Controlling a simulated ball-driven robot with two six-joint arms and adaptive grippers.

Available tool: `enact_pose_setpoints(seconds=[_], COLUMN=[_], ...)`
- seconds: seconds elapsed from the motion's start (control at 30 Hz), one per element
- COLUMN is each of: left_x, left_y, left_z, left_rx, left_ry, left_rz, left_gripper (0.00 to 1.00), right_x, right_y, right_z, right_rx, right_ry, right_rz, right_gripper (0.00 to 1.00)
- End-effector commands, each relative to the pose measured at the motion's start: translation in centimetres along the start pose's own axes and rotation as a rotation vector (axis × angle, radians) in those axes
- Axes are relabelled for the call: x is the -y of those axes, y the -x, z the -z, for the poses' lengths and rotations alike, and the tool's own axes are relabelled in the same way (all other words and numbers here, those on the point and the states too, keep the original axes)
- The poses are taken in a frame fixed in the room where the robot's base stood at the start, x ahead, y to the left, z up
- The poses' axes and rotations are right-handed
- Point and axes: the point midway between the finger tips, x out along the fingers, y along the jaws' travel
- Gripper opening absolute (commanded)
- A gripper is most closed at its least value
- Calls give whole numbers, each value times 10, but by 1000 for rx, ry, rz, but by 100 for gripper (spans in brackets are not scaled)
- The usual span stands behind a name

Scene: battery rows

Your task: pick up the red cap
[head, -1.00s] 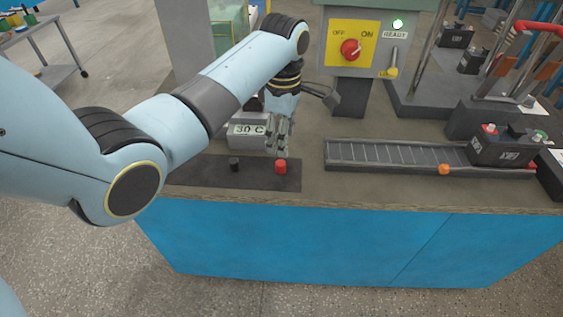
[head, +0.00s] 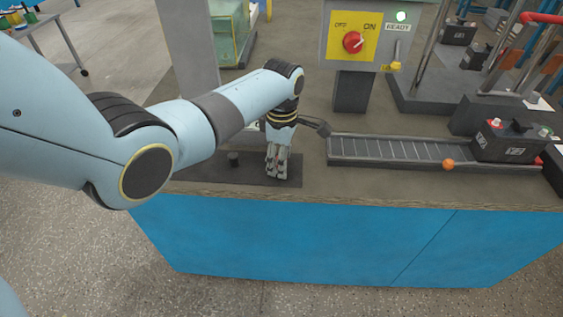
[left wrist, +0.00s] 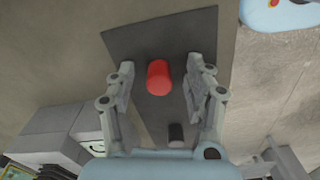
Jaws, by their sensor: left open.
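The red cap (left wrist: 158,77) stands on a dark mat in the left wrist view, between the two spread fingers of my left gripper, with a gap on both sides. In the head view my left gripper (head: 278,170) points down over the right part of the dark mat (head: 210,177) and hides the red cap. The left gripper is open and holds nothing. My right gripper is in neither view.
A black cap (head: 234,159) stands on the mat to the left; it also shows in the left wrist view (left wrist: 176,135). A roller track (head: 400,152) with a battery (head: 508,142) lies to the right. A control box (head: 362,45) stands behind. The bench's front edge is near.

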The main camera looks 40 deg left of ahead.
Motion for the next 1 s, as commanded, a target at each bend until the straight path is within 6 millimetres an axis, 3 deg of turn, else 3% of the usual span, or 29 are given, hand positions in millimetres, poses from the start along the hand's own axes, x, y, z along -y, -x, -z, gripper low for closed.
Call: enact_pose_setpoints(seconds=[0.13, 0.43, 0.8, 1.0], left_x=[0, 0, 0, -1], left_y=[1, 1, 3, 21], left_z=[0, 0, 0, 0], left_rx=[0, 0, 0, 1], left_ry=[0, 0, 0, -1], left_rz=[0, 0, -1, -3], left_gripper=[50, 12, 12, 12], right_x=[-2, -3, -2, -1], right_y=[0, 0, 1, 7], right_z=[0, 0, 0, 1], right_rx=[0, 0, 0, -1], right_ry=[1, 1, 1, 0], right_rz=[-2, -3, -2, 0], right_gripper=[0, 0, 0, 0])
